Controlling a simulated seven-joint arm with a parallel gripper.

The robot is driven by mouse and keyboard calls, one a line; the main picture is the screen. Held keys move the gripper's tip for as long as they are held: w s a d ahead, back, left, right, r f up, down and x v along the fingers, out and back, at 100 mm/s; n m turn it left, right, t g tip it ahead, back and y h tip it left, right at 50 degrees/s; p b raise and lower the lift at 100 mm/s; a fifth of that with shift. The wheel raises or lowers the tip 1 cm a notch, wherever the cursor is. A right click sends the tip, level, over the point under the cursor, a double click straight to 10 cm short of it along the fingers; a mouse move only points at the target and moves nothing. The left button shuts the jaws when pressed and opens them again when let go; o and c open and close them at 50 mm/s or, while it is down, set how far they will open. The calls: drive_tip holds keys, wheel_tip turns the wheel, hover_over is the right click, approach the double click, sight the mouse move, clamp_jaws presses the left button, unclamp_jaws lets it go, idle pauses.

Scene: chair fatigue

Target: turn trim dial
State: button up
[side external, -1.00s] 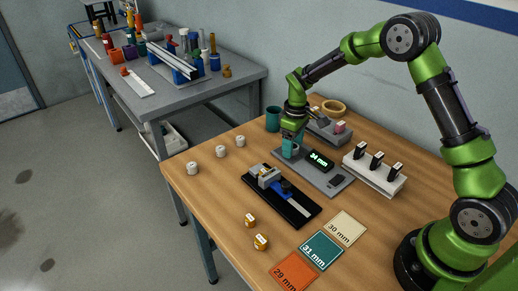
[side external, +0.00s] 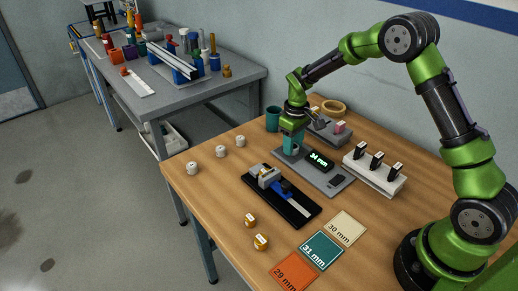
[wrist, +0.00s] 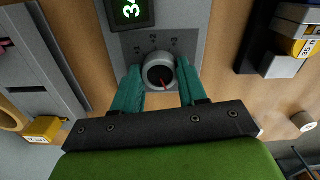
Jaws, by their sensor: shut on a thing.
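In the wrist view the pointer aims toward the bottom, slightly right. It sits on a grey panel (side external: 330,181) with a lit display (side external: 320,161) that reads 34 mm. My gripper (wrist: 159,88) has teal fingers, one on each side of the dial, shut on it. In the side view my gripper (side external: 292,150) is low at the left end of the panel and hides the dial.
A black fixture with a blue slide (side external: 283,190) lies in front of the panel. A white rack (side external: 374,174) with dark pieces stands to the right. Cards marked 29 (side external: 293,270), 31 (side external: 320,250) and 30 mm (side external: 345,228) lie near the front. A teal cup (side external: 272,119) stands behind.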

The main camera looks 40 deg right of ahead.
drive_tip(key=m, duration=0.5)
drive_tip(key=shift+m, duration=0.3)
idle(0.4)
drive_tip(key=o, duration=1.1)
drive_tip(key=shift+c, duration=0.2)
wheel_tip(320, 180, up, 17)
